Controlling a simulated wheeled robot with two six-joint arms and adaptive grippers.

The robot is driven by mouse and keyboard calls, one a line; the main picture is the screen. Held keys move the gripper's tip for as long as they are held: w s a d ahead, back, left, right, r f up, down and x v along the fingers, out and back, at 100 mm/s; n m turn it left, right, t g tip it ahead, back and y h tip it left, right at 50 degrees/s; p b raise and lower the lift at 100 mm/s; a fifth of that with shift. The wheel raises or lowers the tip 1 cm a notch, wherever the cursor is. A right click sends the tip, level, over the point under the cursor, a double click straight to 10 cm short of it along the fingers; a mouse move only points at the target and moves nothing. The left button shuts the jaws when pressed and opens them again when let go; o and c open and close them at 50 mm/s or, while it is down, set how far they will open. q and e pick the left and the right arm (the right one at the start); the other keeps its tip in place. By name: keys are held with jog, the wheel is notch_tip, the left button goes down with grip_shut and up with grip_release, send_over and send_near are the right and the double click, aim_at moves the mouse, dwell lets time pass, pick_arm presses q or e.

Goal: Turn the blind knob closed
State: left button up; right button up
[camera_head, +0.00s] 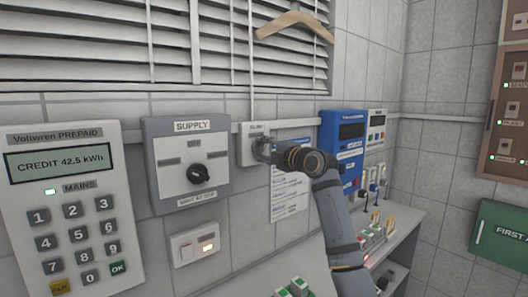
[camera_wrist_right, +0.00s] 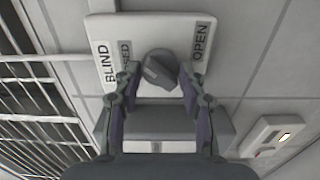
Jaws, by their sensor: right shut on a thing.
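The blind knob (camera_wrist_right: 159,68) is a dark grey round knob with a raised grip bar, seen in the right wrist view. It sits on a white panel (camera_wrist_right: 150,30) labelled BLIND, with an OPEN label on the right and a partly covered label on the left. The panel also shows in the head view (camera_head: 246,157) on the wall. My right gripper (camera_wrist_right: 158,78) is shut on the knob, one finger on each side. In the head view it reaches the panel from the right and hides the knob. My left gripper is out of view.
A SUPPLY box (camera_head: 165,190) with a black knob and a keypad meter (camera_head: 75,170) are on the wall to the left. A blue device (camera_head: 342,135) is to the right. Window blinds (camera_head: 170,50) and a wooden hanger (camera_head: 295,22) are above. A light switch (camera_head: 196,244) is below.

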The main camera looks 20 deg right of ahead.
jog(key=n, duration=0.4)
jog(key=shift+n, duration=0.3)
jog(key=shift+n+b, duration=0.35)
jog(key=shift+n, duration=1.25)
jog(key=o, duration=1.1)
jog(key=shift+o, duration=0.2)
jog(key=v, duration=1.2)
